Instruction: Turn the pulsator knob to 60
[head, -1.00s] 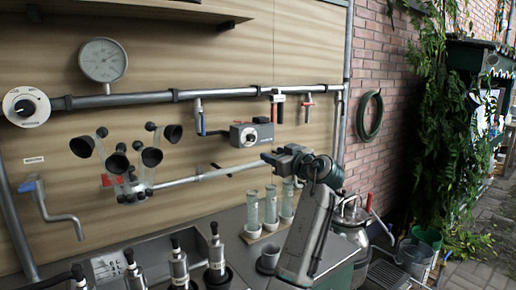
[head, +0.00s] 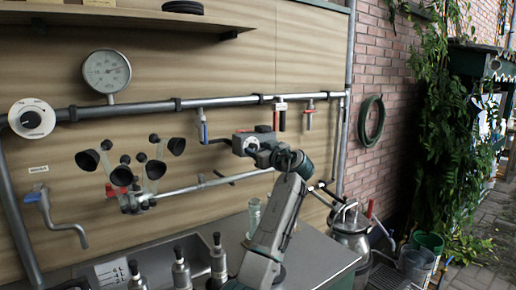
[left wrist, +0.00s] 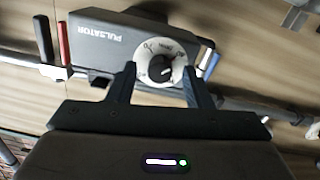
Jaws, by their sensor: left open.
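The pulsator (head: 264,134) is a grey box hanging on the wall below the long pipe. In the left wrist view it shows as a dark grey box (left wrist: 115,44) lettered PULSATOR, seen upside down. Its round white dial (left wrist: 158,47) carries a dark knob (left wrist: 160,69) in the middle; the small scale marks are hard to read. My left gripper (head: 256,152) is at the front of the pulsator and partly hides the dial in the head view. In the left wrist view its open fingers (left wrist: 159,68) stand on either side of the knob; I cannot tell whether they touch it.
The pipe (head: 225,101) runs above the pulsator, with a blue-handled valve (head: 203,130) to its left and red-handled ones (head: 309,115) to its right. A milking cluster (head: 130,180) hangs below.

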